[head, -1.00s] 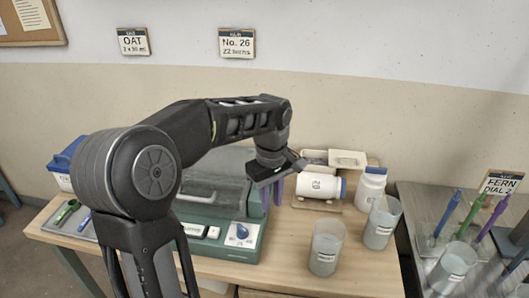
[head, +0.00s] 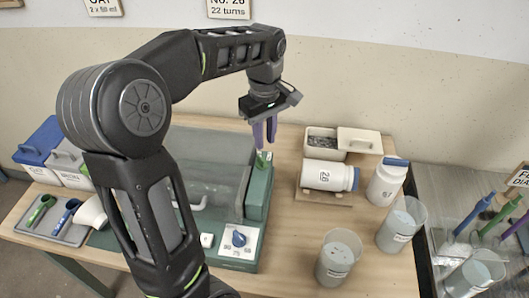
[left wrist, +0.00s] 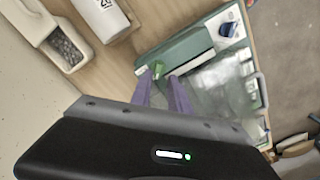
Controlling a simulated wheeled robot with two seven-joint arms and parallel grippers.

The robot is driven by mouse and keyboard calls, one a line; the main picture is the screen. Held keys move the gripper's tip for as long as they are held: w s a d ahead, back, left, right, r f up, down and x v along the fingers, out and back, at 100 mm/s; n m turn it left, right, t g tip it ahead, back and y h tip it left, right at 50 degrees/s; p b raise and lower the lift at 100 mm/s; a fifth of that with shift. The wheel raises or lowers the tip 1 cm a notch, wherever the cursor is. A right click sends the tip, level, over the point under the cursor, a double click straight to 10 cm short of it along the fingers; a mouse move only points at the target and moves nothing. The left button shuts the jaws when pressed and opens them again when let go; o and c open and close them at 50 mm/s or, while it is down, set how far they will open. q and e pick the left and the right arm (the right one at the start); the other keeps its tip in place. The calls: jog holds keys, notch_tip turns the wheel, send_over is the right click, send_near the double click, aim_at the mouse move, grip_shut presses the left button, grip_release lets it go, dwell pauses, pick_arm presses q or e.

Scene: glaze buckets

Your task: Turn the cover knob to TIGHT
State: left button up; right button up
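A small green knob-like part (head: 263,160) shows at the right end of the grey-lidded machine (head: 258,200); it also shows in the left wrist view (left wrist: 141,70). My left gripper (head: 265,146) is just above and behind it in the picture, its purple fingers apart and pointing down, with nothing between them. In the left wrist view the fingers (left wrist: 160,78) show a clear gap, with the green part near one tip. I cannot read a TIGHT mark. A blue dial (head: 240,237) with numbers is on the machine's front; it also shows in the left wrist view (left wrist: 228,29). My right gripper is not in view.
To the right are a lying bottle marked 26 (head: 325,176), an open bin (head: 322,144), a standing bottle (head: 387,181) and two beakers, one at the front (head: 338,257). A tray with tools (head: 32,226) is at the left. My left arm hides part of the machine.

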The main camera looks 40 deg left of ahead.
aim_at(265, 160)
pick_arm(q)
jog(key=shift+f+p, duration=0.55)
jog(key=shift+f, duration=3.4)
grip_shut()
